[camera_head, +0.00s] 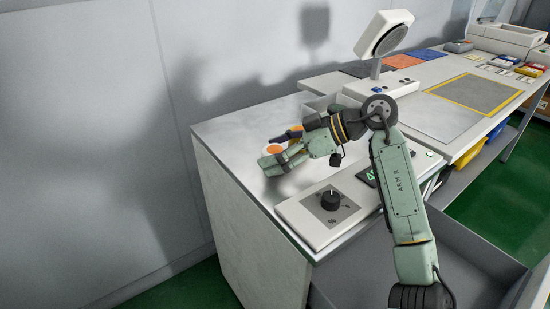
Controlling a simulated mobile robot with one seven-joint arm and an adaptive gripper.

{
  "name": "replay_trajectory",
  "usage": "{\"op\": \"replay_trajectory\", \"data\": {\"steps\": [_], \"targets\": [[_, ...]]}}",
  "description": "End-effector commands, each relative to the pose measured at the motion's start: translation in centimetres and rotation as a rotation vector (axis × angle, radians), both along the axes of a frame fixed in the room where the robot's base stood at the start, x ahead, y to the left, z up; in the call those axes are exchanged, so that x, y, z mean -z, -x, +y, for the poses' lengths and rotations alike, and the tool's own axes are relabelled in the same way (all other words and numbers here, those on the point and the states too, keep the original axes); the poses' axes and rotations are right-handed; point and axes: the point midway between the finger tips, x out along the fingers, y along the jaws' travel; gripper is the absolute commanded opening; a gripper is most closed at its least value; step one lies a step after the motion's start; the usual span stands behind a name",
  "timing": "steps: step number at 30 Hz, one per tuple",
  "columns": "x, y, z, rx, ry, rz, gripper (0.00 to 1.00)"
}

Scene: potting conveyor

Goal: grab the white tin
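A small round white tin with an orange top (274,149) appears on the pale worktop, partly hidden by my gripper. A second orange-topped thing (296,128) is just behind it, mostly hidden by dark finger parts. My gripper (271,161) is low over the worktop at the end of my green arm, its fingers pointing left. It overlaps the tin in this view. I cannot tell whether it touches the tin, or how far apart its fingers are.
The worktop (232,128) is clear to the left of the gripper. A control panel with a black knob (330,200) is at the front, and a white lamp-like head (384,33) stands behind. A wall (90,120) closes the left.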

Motion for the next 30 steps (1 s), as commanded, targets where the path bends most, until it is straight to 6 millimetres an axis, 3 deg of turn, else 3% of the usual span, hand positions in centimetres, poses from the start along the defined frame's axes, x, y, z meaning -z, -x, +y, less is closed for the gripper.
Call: {"op": "replay_trajectory", "data": {"steps": [24,30], "targets": [[-0.03,0.01,-0.03,0.0,0.0,0.0,0.18],[-0.06,0.02,-0.03,0.0,0.0,-0.001,0.17]]}}
